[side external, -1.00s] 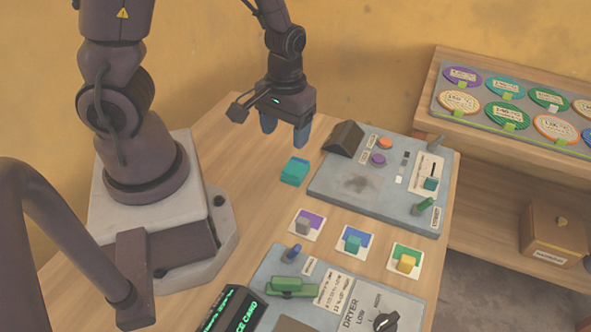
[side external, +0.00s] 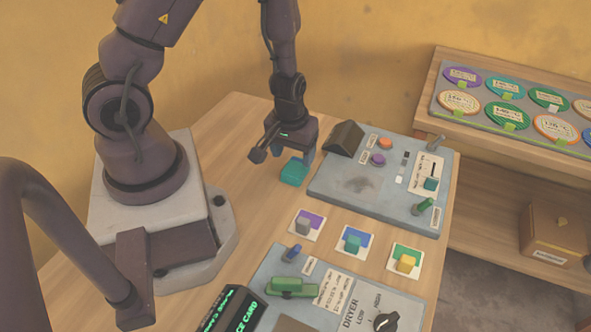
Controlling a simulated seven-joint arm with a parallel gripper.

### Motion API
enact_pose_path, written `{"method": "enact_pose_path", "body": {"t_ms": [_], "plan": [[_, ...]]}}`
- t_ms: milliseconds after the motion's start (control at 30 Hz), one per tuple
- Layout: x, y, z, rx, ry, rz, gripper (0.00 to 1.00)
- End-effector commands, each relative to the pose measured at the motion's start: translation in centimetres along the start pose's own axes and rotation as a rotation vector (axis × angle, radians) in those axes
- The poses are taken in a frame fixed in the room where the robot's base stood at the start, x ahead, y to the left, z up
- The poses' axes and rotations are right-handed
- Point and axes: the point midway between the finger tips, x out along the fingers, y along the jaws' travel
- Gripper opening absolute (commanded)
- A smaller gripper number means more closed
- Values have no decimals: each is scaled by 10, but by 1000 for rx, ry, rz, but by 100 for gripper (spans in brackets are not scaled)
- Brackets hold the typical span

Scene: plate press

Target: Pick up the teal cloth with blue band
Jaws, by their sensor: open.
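A small teal folded cloth (side external: 293,174) lies on the wooden table, just left of the grey press panel. Its blue band cannot be made out at this size. My gripper (side external: 290,156) is open, pointing down close above and behind the cloth.
The grey panel (side external: 335,198) with a dark wedge block (side external: 344,138), buttons and levers stands close right. Several cards with coloured blocks, including a blue-and-teal one (side external: 353,242), lie in front. A dryer panel (side external: 340,312) is nearer. Coloured discs sit on a right-hand shelf (side external: 470,128).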

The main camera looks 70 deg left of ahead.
Motion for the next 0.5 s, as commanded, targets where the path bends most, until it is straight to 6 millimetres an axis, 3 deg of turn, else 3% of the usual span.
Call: {"method": "enact_pose_path", "body": {"t_ms": [300,500], "plan": [[40,2,0,-1,-3,-2,64],[48,3,0,0,0,0,64]]}}
